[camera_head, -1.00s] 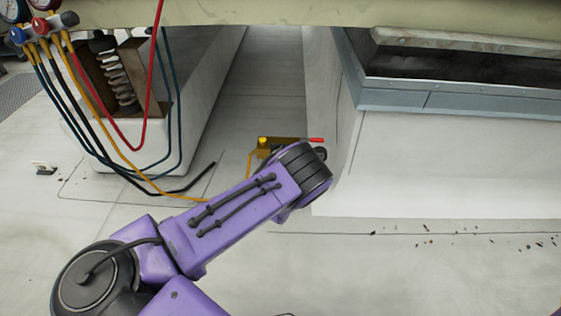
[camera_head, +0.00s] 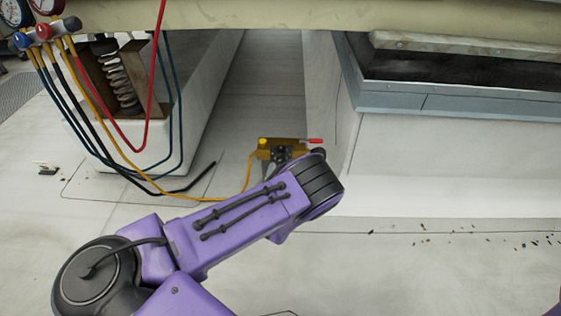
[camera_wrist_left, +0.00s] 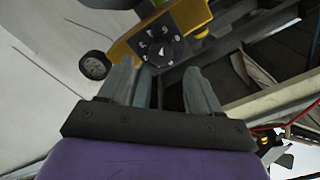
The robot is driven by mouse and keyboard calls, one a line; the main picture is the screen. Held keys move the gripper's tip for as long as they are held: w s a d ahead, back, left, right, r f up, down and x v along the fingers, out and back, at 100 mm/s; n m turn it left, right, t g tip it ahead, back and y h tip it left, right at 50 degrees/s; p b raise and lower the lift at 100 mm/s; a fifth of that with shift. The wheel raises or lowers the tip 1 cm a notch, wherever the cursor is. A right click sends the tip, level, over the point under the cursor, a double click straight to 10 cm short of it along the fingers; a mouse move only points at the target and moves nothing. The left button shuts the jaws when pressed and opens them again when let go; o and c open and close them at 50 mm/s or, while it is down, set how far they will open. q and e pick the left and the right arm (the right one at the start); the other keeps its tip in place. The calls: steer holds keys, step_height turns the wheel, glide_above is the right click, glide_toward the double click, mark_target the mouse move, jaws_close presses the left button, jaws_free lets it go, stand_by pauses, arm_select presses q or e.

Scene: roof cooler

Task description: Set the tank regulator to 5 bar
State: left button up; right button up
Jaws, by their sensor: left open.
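The tank regulator (camera_head: 290,148) is a yellow block on the grey floor in the head view, with a yellow hose, a red handle (camera_head: 315,141) and a dark knob area, partly hidden by my left arm. In the left wrist view the yellow regulator body (camera_wrist_left: 128,46) shows at the top with a black dial (camera_wrist_left: 160,48) carrying white marks and a white pointer; the numbers are too small to read. A small round gauge (camera_wrist_left: 95,65) is at its left. My left gripper (camera_wrist_left: 158,74) is open and empty, its fingertips close below the dial. Contact cannot be told.
A manifold with gauges and several hoses (camera_head: 45,30) hangs at the upper left. A white housing with a coil spring (camera_head: 118,80) stands at the left. A large white cabinet (camera_head: 450,160) is at the right of the regulator. An overhanging beam (camera_head: 300,14) crosses the top.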

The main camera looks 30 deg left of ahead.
arm_select(q)
steer(key=p+v, duration=0.1)
steer(key=v, duration=0.3)
steer(key=shift+s+d, duration=0.1)
steer(key=shift+s, duration=0.05)
